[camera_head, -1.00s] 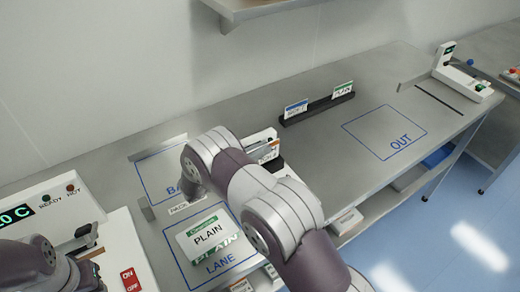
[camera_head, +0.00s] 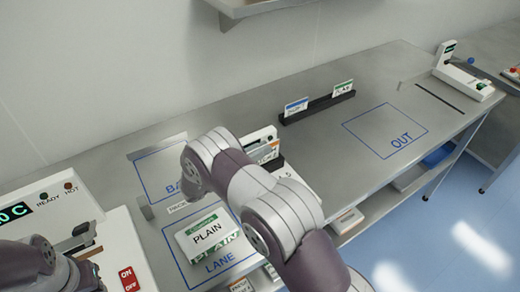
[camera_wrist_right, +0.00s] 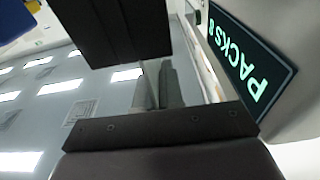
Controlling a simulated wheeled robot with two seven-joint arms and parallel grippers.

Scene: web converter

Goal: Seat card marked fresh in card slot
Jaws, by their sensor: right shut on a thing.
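A card with an orange band (camera_head: 266,152) stands at the white unit (camera_head: 259,136) behind my right arm; its writing is too small to read. The arm hides most of my right gripper in the head view. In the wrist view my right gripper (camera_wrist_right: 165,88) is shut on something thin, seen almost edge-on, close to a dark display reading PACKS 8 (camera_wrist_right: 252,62). Whether the card is inside a slot or only beside it cannot be told. My left gripper (camera_head: 88,270) is dark and low at the left, by the white machine; its jaws are unclear.
A black rack (camera_head: 318,107) holds a blue-topped card (camera_head: 296,106) and a green-topped card (camera_head: 343,88). A PLAIN pack (camera_head: 206,232) lies in the LANE square. The OUT square (camera_head: 385,131) is empty. A heater-like machine (camera_head: 50,215) stands at the left.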

